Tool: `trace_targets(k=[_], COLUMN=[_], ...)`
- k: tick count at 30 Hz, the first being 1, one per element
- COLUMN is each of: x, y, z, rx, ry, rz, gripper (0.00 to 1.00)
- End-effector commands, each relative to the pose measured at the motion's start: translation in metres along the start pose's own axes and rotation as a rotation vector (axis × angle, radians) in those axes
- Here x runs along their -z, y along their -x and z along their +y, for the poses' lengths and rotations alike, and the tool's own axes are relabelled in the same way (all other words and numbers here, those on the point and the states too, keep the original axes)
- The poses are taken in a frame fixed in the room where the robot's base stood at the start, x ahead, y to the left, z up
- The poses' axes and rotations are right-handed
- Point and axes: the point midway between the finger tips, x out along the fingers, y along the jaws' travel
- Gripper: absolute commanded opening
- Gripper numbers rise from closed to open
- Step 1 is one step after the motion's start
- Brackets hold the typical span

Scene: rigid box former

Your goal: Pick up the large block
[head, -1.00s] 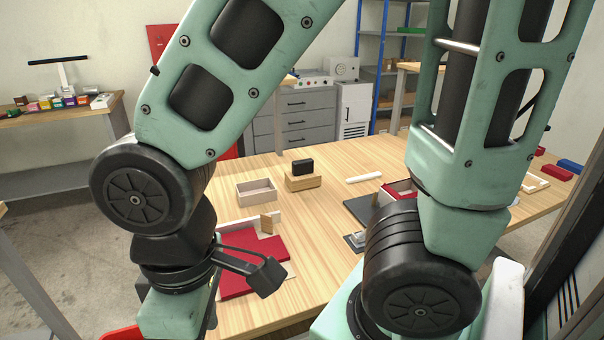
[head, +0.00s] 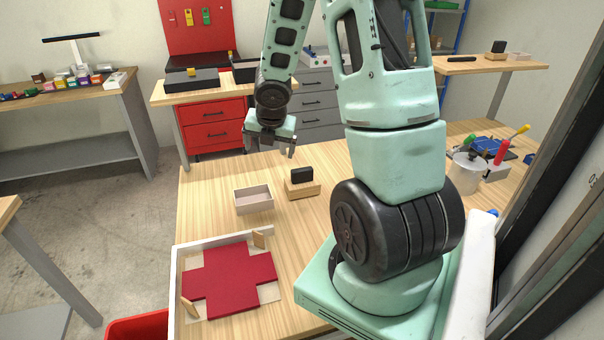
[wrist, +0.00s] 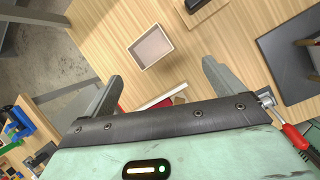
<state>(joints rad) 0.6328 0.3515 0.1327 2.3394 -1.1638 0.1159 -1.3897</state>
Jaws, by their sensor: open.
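A black block (head: 301,175) sits on a light wooden block or stand (head: 303,190) near the middle of the table. Which of them is the large block I cannot tell. In the wrist view the black block (wrist: 195,4) is cut off by the top edge. My gripper (head: 272,148) is open and empty, above the far part of the table and up-left of the black block in the head view. Its two separated fingers (wrist: 162,75) show in the wrist view with nothing between them.
A small open box (head: 253,199) stands left of the wooden block; it also shows in the wrist view (wrist: 151,47). A red cross-shaped sheet (head: 229,281) lies in a white frame at the near left. A cup of tools (head: 468,168) stands at the right.

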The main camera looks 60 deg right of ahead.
Motion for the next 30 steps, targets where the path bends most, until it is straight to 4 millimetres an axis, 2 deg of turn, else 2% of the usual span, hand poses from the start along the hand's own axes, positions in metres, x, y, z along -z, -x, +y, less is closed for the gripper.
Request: trace_targets(k=[1, 3, 6, 9, 14, 24, 30], x=[-0.023, -0.042, -0.058, -0.064, -0.065, -0.062, -0.064], y=[0.001, -0.004, -0.009, -0.012, -0.032, -0.102, -0.131], z=[-0.024, -0.051, -0.081, -0.100, -0.108, -0.108, -0.108], rx=[0.011, 0.014, 0.016, 0.017, 0.015, 0.015, 0.015], ry=[0.072, 0.192, 0.320, 0.397, 0.435, 0.433, 0.433], rz=[-0.001, 0.000, 0.007, 0.014, 0.016, 0.017, 0.015], gripper=[0.94, 0.94, 0.94, 0.94, 0.94, 0.94, 0.94])
